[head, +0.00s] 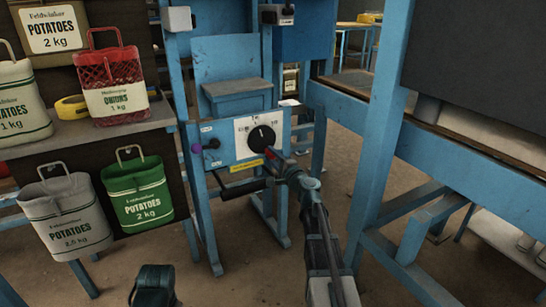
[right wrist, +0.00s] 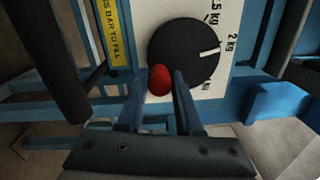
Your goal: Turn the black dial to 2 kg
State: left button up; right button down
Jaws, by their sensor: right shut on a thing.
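The black dial (head: 261,138) is on a white scale plate on the blue frame. In the right wrist view the dial (right wrist: 181,52) has a white pointer line aimed close to the "2 KG" mark (right wrist: 232,43). "1.5 KG" is above it; a lower label is partly hidden. My right gripper (head: 271,154) reaches the dial's lower edge. In the right wrist view its fingers (right wrist: 161,85) are shut on a red knob (right wrist: 160,79) at the dial's lower left rim. How the knob joins the dial is hidden. My left gripper's fingers do not show.
A purple knob (head: 212,143) sits left of the scale plate. A dark bar (head: 243,189) crosses below the dial. Sacks of potatoes (head: 137,195) and onions (head: 109,82) are at the left. A blue post (head: 377,130) stands to the right of my right arm.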

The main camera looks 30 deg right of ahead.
dwell(0.3)
jog(key=c, duration=0.6)
grip_release()
jog(key=s, duration=1.3)
jog(key=shift+s+d+f, duration=0.25)
jog(key=shift+s+d, duration=0.15)
